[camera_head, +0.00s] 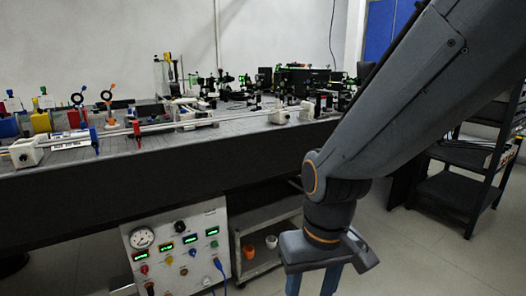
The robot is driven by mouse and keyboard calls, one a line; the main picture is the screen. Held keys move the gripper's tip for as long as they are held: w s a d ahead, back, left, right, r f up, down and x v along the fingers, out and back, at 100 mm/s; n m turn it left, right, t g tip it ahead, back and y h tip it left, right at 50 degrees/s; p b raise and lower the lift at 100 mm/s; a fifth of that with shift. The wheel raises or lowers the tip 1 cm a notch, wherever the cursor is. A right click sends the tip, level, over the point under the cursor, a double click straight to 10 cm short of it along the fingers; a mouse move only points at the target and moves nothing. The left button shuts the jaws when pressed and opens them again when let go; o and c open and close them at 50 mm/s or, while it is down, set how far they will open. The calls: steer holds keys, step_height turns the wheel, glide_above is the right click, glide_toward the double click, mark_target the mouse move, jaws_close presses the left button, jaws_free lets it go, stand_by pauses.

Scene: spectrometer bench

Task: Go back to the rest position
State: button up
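My gripper (311,283) hangs down at the bottom centre of the head view, at the end of my grey arm. It is in front of the bench (150,165) and lower than its top. Its two blue fingers stand apart, with nothing seen between them. The fingertips are cut off by the bottom edge of the picture.
The bench top carries optical parts, including a long rail (170,125) and a white block (25,152). Below are a control panel (178,250) with a gauge and a low cart (265,225) with small cups. A dark shelf rack (450,190) stands right. Floor (430,260) is clear between.

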steer(key=s+d+r+m+p, duration=0.2)
steer(key=d+r+p, duration=0.8)
steer(key=r+p, duration=0.2)
steer(key=shift+s+d+r+m+h+p, duration=0.2)
steer(key=shift+d+m+h+p, duration=0.2)
steer(key=shift+p, duration=0.7)
